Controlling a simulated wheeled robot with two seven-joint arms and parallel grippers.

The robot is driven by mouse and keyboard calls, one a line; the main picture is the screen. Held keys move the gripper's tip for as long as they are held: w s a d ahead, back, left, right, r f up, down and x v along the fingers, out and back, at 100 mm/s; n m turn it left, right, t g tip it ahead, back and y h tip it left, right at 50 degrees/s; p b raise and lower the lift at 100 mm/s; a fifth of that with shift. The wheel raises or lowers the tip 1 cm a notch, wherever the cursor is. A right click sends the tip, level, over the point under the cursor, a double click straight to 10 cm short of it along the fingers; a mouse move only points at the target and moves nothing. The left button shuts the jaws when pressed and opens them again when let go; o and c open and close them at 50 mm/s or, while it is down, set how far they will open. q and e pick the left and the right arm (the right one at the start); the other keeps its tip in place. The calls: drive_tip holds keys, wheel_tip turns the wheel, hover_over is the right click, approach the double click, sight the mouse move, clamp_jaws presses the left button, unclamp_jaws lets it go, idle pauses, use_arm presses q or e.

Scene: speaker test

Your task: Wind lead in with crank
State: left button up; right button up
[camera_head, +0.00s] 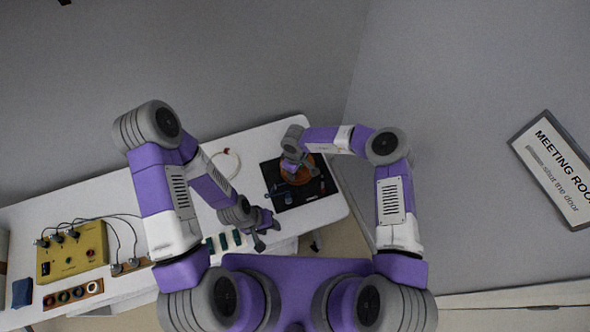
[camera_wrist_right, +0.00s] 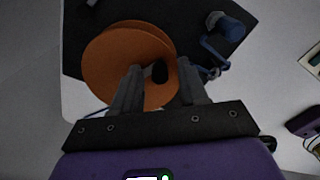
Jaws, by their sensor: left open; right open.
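An orange reel (camera_head: 311,178) sits on a black board (camera_head: 318,194) at the right end of the white table. In the right wrist view the reel (camera_wrist_right: 105,65) fills the middle, with a dark knob (camera_wrist_right: 160,71) standing on its face. My right gripper (camera_wrist_right: 160,82) is open over the reel, its fingers on either side of the knob; I cannot tell whether they touch it. A blue cylinder (camera_wrist_right: 226,27) and a blue bent arm (camera_wrist_right: 212,52) are beside the reel. The lead is not clear to see. My left gripper (camera_head: 268,232) is open and empty near the table's front edge.
A yellow box (camera_head: 88,258) with knobs and dark cables stands on the left of the table, beside a wooden strip with coloured rings (camera_head: 72,293). Green pieces (camera_head: 223,241) lie left of my left gripper. A pale loop (camera_head: 227,163) lies near the back.

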wheel_tip(320, 180, up, 8)
drive_tip(key=shift+f, duration=0.2)
idle(0.3)
